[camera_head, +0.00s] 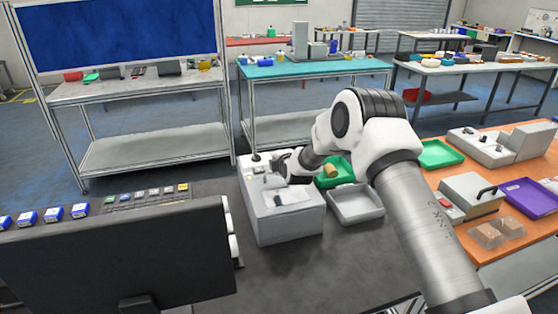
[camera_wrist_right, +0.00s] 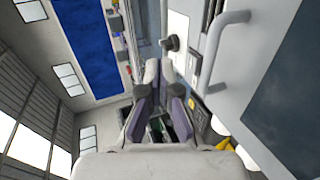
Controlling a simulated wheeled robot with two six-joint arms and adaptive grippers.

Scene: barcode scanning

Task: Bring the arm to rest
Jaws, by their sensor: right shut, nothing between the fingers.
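My right arm comes in from the lower right in the head view and bends over at a white elbow. Its gripper (camera_head: 281,167) is low over the top of a light grey box-shaped machine (camera_head: 286,224). I cannot tell whether it touches the machine. In the right wrist view the gripper (camera_wrist_right: 159,66) is shut, with its two pale fingers close together and nothing visible between them. My left gripper is not in view.
A grey tray (camera_head: 357,221) and a green tray with a tan item (camera_head: 332,170) lie beside the machine. A dark monitor (camera_head: 125,262) stands front left. Several blue-white boxes (camera_head: 53,213) line the left. An orange table (camera_head: 454,178) with a purple tray (camera_head: 530,197) is right.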

